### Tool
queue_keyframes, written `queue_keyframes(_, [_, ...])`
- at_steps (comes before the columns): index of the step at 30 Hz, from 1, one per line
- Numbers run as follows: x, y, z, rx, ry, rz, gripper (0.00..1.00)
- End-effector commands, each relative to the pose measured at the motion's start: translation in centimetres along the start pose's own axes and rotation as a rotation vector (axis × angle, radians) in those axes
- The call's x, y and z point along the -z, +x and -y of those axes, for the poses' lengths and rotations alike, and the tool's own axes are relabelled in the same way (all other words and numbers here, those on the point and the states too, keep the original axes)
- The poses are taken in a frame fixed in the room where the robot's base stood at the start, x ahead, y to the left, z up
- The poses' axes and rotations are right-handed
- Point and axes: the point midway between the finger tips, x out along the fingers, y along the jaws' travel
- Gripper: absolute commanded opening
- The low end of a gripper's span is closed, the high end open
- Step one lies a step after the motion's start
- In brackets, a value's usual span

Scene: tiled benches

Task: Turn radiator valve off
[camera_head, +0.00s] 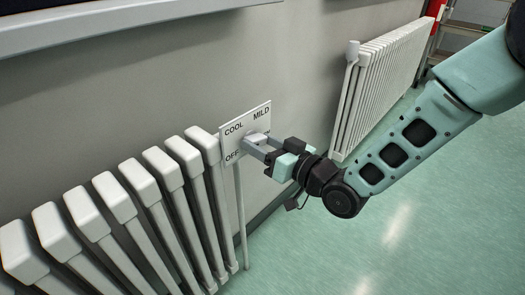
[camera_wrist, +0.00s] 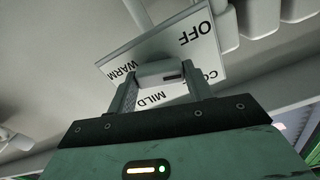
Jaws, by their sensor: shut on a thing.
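The radiator valve has a white plate (camera_head: 262,114) marked COOL, MILD and OFF, standing at the right end of the near white radiator (camera_head: 142,190). The light knob (camera_head: 254,139) sits at the plate's middle. My gripper (camera_head: 258,147) comes from the right and is shut on the knob. In the wrist view my gripper (camera_wrist: 160,88) has one finger on each side of the knob (camera_wrist: 160,69). The plate (camera_wrist: 203,48) there reads OFF, WARM and MILD, with COOL partly hidden by a finger. In the head view, the WARM label is mostly hidden by the gripper.
A pipe (camera_head: 241,215) runs down from the plate to the floor. A second white radiator (camera_head: 385,80) stands on the wall farther right. The green floor (camera_head: 400,225) below and right of my arm is clear. A ledge (camera_head: 110,22) crosses the wall above.

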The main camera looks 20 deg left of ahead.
Motion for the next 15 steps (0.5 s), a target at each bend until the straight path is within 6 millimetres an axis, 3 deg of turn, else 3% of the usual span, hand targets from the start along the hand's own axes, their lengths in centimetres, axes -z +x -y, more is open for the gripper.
queue_keyframes(15, [-0.25,-0.04,-0.02,0.000,-0.410,0.000,0.28])
